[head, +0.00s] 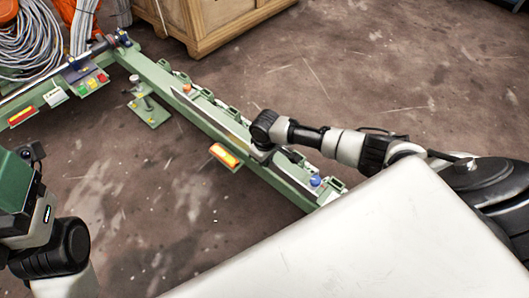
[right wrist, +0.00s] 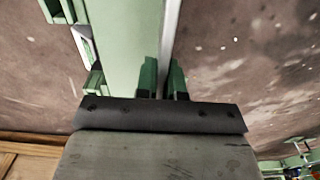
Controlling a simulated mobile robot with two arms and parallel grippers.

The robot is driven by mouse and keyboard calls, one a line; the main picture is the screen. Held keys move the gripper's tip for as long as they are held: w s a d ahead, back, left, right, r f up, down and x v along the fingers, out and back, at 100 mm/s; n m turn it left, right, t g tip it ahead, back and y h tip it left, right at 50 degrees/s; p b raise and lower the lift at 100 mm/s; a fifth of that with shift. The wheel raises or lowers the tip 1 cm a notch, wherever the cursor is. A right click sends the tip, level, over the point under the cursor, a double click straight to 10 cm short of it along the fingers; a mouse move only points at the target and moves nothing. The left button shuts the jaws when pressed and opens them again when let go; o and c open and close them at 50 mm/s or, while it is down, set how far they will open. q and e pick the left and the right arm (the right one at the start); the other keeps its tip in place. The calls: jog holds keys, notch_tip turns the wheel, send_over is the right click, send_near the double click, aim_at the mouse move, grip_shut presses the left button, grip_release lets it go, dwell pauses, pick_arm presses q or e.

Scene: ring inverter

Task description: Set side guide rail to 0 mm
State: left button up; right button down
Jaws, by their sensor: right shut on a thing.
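The side guide rail shows as a thin pale grey strip (right wrist: 169,40) along the green conveyor frame in the right wrist view. In the head view the long green conveyor (head: 165,82) runs from upper left to lower right. My right gripper (right wrist: 162,78) has its two green fingers on either side of the grey strip and is shut on it. In the head view my right gripper (head: 262,152) is at the conveyor's middle-right part, largely hidden by its own wrist. A scale or its reading is too small to tell. My left arm shows at the left edge; its fingertips are out of view.
An orange-yellow box (head: 225,155) sticks out from the conveyor's near side. A blue knob (head: 315,181) and an orange knob (head: 187,89) sit on it. A wooden crate (head: 210,20) and coiled grey cable (head: 38,45) stand behind. Floor on both sides is largely clear.

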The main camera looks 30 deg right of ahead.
jog(key=shift+w+d+r, duration=0.15)
jog(key=shift+w+r, duration=0.05)
jog(key=shift+w, duration=0.05)
jog(key=c, duration=1.3)
grip_release()
jog(key=shift+s+d, duration=0.1)
jog(key=shift+d, duration=0.05)
jog(key=shift+o, duration=0.3)
jog(key=shift+s+f, duration=0.1)
